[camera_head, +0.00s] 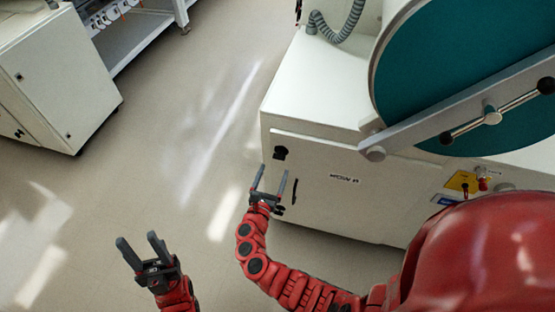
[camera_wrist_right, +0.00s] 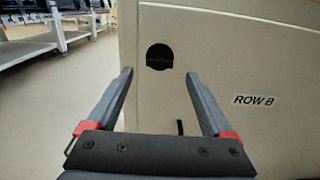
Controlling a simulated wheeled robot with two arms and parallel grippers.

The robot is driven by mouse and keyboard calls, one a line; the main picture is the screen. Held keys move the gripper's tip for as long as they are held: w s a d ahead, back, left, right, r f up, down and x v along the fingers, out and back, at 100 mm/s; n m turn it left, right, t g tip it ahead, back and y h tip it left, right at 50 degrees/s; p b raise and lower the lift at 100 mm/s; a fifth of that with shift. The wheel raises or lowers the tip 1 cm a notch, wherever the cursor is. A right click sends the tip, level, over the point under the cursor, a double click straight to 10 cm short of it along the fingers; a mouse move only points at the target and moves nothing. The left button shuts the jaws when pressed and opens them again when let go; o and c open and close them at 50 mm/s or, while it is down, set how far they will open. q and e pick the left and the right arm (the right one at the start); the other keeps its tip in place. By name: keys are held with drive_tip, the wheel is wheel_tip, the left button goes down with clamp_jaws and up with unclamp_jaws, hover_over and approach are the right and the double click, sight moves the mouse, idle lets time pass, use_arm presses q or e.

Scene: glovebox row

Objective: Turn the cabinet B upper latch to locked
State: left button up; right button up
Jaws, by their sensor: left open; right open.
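The cabinet (camera_head: 350,205), labelled ROW B in the right wrist view (camera_wrist_right: 235,60), has a pale front door. Its upper latch (camera_head: 280,153) is a dark round piece near the door's top left corner; it also shows in the right wrist view (camera_wrist_right: 159,57), just beyond my fingertips. The direction of its handle is too dark to tell. My right gripper (camera_head: 272,171) is open and empty in front of the door, with the latch ahead between its fingers in the wrist view (camera_wrist_right: 159,76). My left gripper (camera_head: 136,238) is open and empty over the floor, further left.
A dark handle (camera_head: 294,192) sits lower on the door, partly beside my right gripper. A big teal round port cover (camera_head: 450,70) with a metal bar (camera_head: 420,127) stands above the cabinet. Another cabinet (camera_head: 55,80) is at far left. The floor (camera_head: 180,150) between is clear.

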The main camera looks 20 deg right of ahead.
sight(278, 159)
drive_tip(key=x, duration=0.6)
clamp_jaws()
idle(0.3)
drive_tip(key=shift+b, duration=0.35)
drive_tip(key=shift+s+d+f+m+b, duration=0.1)
drive_tip(key=shift+f+m+b, duration=0.05)
drive_tip(key=shift+m+b, duration=4.65)
drive_tip(key=shift+d+f+m+b, duration=0.1)
drive_tip(key=shift+m+b, duration=4.2)
drive_tip(key=shift+b, duration=0.9)
